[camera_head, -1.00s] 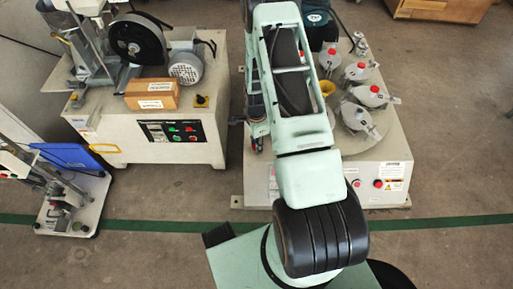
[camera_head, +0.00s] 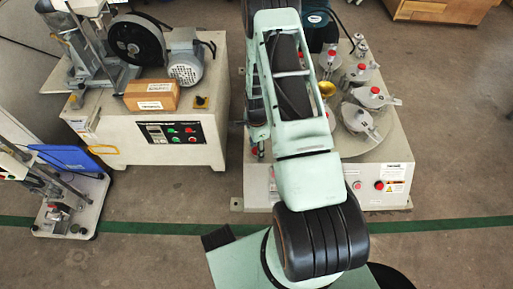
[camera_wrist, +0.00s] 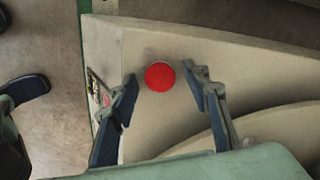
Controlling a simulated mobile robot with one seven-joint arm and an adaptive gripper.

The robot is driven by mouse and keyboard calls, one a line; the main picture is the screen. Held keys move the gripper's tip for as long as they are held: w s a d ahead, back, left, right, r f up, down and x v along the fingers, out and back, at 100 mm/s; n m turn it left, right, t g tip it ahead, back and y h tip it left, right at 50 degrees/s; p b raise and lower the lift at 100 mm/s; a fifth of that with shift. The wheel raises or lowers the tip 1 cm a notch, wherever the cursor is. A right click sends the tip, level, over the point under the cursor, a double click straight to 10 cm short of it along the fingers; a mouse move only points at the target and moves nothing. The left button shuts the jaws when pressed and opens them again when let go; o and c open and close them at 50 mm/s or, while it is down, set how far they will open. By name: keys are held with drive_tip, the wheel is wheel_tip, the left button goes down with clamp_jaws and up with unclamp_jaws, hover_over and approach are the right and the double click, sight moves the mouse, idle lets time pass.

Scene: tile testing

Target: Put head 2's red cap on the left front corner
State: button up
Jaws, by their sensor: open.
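The red cap (camera_wrist: 160,77) is round and seen from above in the wrist view, over the beige top (camera_wrist: 145,40) of the machine near one of its corners. It lies between the fingertips of my gripper (camera_wrist: 162,82), which are spread with a gap on both sides. Whether the cap rests on the surface is hard to tell. In the head view the machine (camera_head: 310,190) carries a round turntable with several grey heads, among them one with a red cap (camera_head: 375,90). My arm hides my gripper and the machine's left part there.
A brass-coloured cup (camera_head: 327,88) sits by the heads. Control buttons (camera_head: 379,185) are on the machine's front. A grinder bench (camera_head: 150,110) with a cardboard box (camera_head: 152,95) stands to the left. In the wrist view the turntable's curved edge (camera_wrist: 255,118) is close at right.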

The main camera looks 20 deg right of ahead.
wheel_tip(320, 180, up, 12)
drive_tip(key=p, duration=0.4)
drive_tip(key=shift+r, duration=0.15)
